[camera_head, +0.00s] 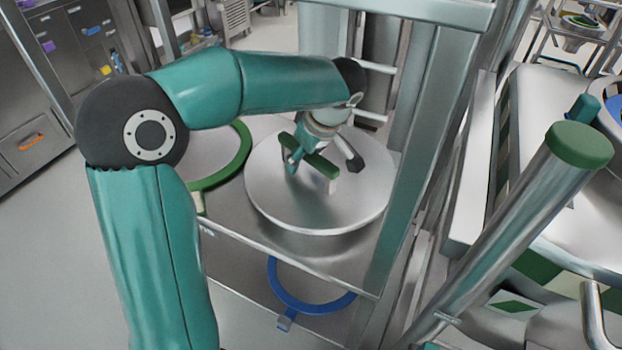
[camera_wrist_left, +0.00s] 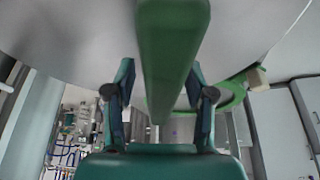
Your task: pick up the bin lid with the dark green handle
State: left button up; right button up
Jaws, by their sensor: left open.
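The round metal bin lid (camera_head: 275,195) lies flat on a bin in the metal frame in the head view. Its dark green handle (camera_head: 318,161) stands across its middle on light posts. My left gripper (camera_head: 322,163) is at the handle, coming from above and behind it. In the left wrist view the handle (camera_wrist_left: 172,50) runs between the two fingers of the left gripper (camera_wrist_left: 160,85). The fingers stand apart, with a gap on both sides of the handle. The lid's metal surface (camera_wrist_left: 75,35) fills the upper part of that view. My right gripper does not show.
A green ring (camera_head: 243,155) lies left of the lid. A blue ring (camera_head: 312,308) shows on a lower level of the metal frame (camera_head: 290,258). A large metal cylinder with a green end (camera_head: 580,145) blocks the right side. Open floor shows at left.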

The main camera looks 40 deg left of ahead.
pick_arm(q)
jog(key=shift+f+b, duration=0.25)
jog(key=shift+b, duration=0.15)
dwell(0.5)
jog(key=c, duration=1)
grip_shut()
jog(key=shift+w+r, duration=0.1)
jog(key=shift+r, duration=0.05)
